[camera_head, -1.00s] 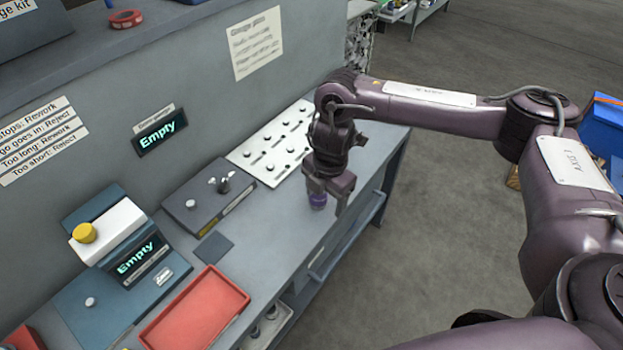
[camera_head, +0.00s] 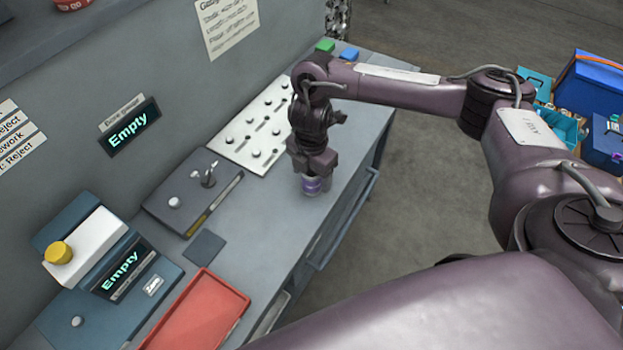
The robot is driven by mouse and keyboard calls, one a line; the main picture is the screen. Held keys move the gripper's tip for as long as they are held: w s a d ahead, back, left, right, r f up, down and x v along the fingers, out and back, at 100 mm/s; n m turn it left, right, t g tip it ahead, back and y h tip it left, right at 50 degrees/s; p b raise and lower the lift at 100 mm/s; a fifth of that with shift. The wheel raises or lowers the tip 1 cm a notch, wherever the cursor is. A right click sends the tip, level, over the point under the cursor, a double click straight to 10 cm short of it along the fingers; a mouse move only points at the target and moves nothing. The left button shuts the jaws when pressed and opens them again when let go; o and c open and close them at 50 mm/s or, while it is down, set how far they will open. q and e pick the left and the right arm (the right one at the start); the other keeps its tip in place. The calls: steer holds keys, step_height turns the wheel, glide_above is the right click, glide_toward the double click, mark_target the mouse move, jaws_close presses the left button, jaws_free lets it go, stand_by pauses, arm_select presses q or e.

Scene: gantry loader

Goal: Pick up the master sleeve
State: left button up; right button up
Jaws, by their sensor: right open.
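A small purple and grey cylinder, which looks like the master sleeve (camera_head: 312,186), stands on the grey bench near its front edge. My right gripper (camera_head: 311,178) points down right over it, with the fingers close about its upper part. The gripper hides the sleeve's top, and whether the fingers touch it cannot be told. The right gripper is open. My left gripper is not in view.
A white board with several pegs (camera_head: 250,140) lies behind the gripper. A dark fixture block (camera_head: 185,200), a small dark pad (camera_head: 204,248), a red tray (camera_head: 200,310) and a gauge reading "Empty" (camera_head: 120,270) are at left. Bench (camera_head: 262,225) between pad and sleeve is clear.

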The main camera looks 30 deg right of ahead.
steer(key=shift+f, duration=0.65)
steer(key=c, duration=0.6)
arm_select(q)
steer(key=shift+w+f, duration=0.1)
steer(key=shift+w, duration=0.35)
arm_select(e)
steer(key=c, duration=0.7)
steer(key=shift+w, duration=0.1)
arm_select(q)
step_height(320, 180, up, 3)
steer(key=p, duration=0.2)
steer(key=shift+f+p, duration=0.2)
steer(key=shift+p, duration=0.1)
arm_select(e)
step_height(320, 180, up, 10)
arm_select(q)
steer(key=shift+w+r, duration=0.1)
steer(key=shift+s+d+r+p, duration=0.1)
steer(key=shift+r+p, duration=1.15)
steer(key=shift+p, duration=0.05)
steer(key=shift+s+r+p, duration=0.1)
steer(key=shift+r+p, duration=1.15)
steer(key=shift+p, duration=0.05)
arm_select(e)
steer(key=shift+r, duration=2.25)
